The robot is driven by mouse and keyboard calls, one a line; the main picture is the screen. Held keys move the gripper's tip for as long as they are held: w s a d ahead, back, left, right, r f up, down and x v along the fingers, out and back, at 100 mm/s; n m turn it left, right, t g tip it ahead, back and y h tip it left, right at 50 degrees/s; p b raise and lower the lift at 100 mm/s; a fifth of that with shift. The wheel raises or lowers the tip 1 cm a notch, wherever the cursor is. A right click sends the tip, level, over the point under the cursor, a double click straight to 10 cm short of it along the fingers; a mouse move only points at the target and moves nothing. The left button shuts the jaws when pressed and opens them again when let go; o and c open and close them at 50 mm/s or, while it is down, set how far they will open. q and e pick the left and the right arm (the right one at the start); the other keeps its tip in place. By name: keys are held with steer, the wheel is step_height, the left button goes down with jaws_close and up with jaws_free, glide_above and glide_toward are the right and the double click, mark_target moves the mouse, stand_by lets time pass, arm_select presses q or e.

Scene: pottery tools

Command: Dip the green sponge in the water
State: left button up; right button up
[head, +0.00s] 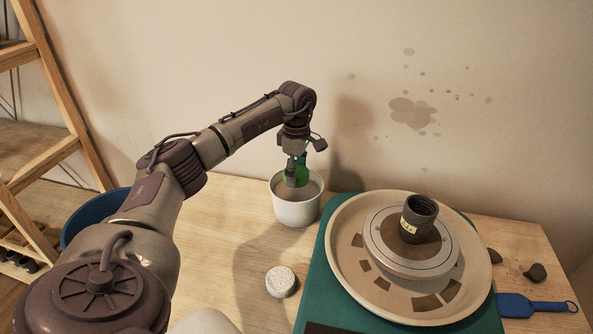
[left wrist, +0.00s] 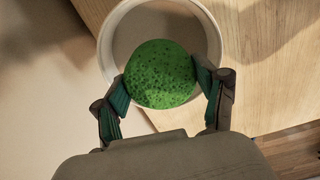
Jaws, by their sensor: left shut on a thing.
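The green sponge (head: 301,172) is held by my left gripper (head: 297,172) over the white bowl (head: 297,213). In the left wrist view the round, pitted green sponge (left wrist: 160,74) sits between the two fingers of my left gripper (left wrist: 165,88), which are shut on it. The bowl's rim (left wrist: 105,45) circles behind the sponge there, with brownish water in it. The sponge is at or just above the bowl's opening; I cannot tell whether it touches the water. My right gripper is not in view.
A pottery wheel with a wide cream tray (head: 345,225) stands to the right, bearing a dark clay cylinder (head: 420,222). A pale round sponge-like piece (head: 281,282) lies on the wooden table. A blue tub (head: 85,222) is at the left.

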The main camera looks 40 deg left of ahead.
mark_target(299, 207)
arm_select(q)
steer(key=shift+f, duration=0.1)
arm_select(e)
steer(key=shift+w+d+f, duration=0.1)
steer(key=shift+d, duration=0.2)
arm_select(q)
steer(key=shift+f+b, duration=0.35)
steer(key=shift+f, duration=0.45)
steer(key=shift+f+b, duration=0.35)
steer(key=shift+f, duration=0.5)
steer(key=shift+f+b, duration=0.5)
steer(key=shift+f, duration=0.6)
steer(key=shift+f+b, duration=0.3)
steer(key=shift+f, duration=0.35)
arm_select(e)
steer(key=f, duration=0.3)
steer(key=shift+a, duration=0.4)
arm_select(q)
steer(key=shift+r, duration=0.15)
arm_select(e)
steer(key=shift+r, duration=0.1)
